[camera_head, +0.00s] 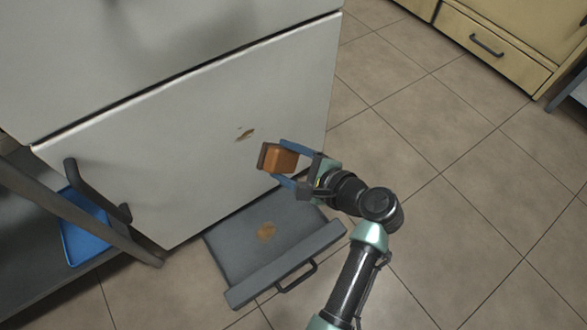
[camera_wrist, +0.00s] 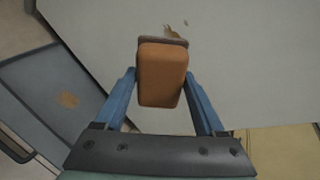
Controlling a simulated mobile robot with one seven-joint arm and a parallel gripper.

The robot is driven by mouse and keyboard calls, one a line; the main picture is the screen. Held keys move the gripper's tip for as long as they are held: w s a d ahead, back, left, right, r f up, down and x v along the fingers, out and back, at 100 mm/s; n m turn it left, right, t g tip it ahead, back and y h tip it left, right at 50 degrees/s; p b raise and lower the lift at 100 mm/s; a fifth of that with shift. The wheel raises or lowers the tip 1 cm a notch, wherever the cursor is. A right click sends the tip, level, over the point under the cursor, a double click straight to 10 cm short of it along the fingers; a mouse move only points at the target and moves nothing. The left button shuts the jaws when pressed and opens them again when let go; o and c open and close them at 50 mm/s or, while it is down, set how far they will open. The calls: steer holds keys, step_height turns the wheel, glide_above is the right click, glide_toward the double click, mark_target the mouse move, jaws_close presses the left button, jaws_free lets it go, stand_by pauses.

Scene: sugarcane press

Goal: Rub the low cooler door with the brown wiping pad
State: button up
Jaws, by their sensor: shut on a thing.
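The low cooler door (camera_head: 190,135) is a pale grey-white panel with a brown mark (camera_head: 246,134) on its right part. It also fills the upper part of the wrist view (camera_wrist: 245,65). My gripper (camera_head: 275,163) is shut on the brown wiping pad (camera_head: 280,158), a block with a darker face turned toward the door. In the wrist view the pad (camera_wrist: 162,75) sits between the blue fingers, with the mark (camera_wrist: 174,32) just past its dark face. I cannot tell whether the pad touches the door.
A grey drawer or tray-like panel (camera_head: 225,247) with a handle and brown spot lies low in front of the door. A dark-framed shelf with a blue tray (camera_head: 84,228) stands at left. Yellow cabinets (camera_head: 490,45) are at upper right. Tiled floor on the right is clear.

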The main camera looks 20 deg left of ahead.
mark_target(265, 122)
steer(key=m+t+b, duration=0.2)
steer(key=t, duration=0.1)
steer(key=shift+w+d+f+m, duration=0.1)
steer(key=shift+w+f+m, duration=0.05)
steer(key=shift+f+m, duration=0.2)
steer(key=t, duration=0.1)
steer(key=d+m+t+b, duration=0.1)
steer(key=shift+w+r+t, duration=0.3)
steer(key=shift+w+t, duration=0.05)
steer(key=shift+t, duration=0.05)
steer(key=shift+s+a+r+b+x, duration=0.15)
steer(key=shift+b+x, duration=0.1)
steer(key=shift+x, duration=0.7)
steer(key=shift+a+r+b+x, duration=0.15)
steer(key=shift+b+x, duration=0.15)
steer(key=shift+x, duration=0.7)
steer(key=shift+s+r+b+x, duration=0.15)
steer(key=shift+b+x, duration=0.1)
steer(key=shift+x, duration=0.7)
steer(key=shift+x, duration=1)
steer(key=shift+r, duration=0.15)
